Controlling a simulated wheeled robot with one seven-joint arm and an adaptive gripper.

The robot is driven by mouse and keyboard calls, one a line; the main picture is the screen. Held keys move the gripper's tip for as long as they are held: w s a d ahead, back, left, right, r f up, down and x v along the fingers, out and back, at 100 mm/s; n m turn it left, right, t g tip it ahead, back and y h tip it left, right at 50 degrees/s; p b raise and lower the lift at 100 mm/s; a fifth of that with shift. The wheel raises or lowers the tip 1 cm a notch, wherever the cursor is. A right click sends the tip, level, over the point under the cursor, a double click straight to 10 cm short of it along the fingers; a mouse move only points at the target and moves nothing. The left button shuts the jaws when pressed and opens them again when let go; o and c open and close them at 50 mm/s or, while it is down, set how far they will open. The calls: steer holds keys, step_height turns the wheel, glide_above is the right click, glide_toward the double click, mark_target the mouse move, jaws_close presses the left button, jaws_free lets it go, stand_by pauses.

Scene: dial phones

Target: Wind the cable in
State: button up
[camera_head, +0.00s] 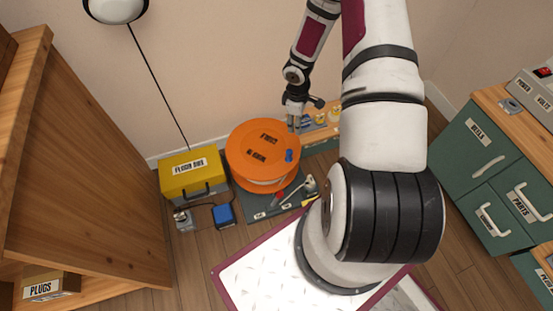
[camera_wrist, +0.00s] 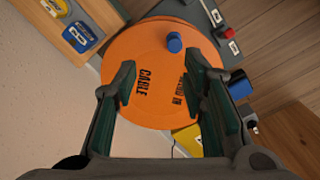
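The orange cable reel (camera_head: 250,165) stands on a dark grey base near the wall in the head view. A blue knob (camera_head: 289,156) sticks up near its right rim. A band of pale cable (camera_head: 265,182) shows under its top disc. In the wrist view the orange disc (camera_wrist: 150,50) carries dark lettering including "CABLE", and the blue knob (camera_wrist: 174,42) is near the fingertips. My gripper (camera_head: 294,126) is above the reel's right rim. In the wrist view its two fingers (camera_wrist: 160,70) are apart with nothing held between them; contact with the knob cannot be told.
A yellow floor box (camera_head: 190,178) stands left of the reel, with a blue block (camera_head: 223,215) before it. A red-handled part (camera_head: 277,198) is on the reel's base. A wooden shelf (camera_head: 90,160) fills the left; green drawers (camera_head: 475,140) stand right.

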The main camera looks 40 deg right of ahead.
steer(key=b, duration=0.1)
glide_toward(290, 151)
steer(key=shift+y, duration=0.4)
step_height(290, 151, down, 13)
steer(key=b, duration=0.5)
steer(key=shift+d+r, duration=0.1)
steer(key=shift+d, duration=0.1)
jaws_close()
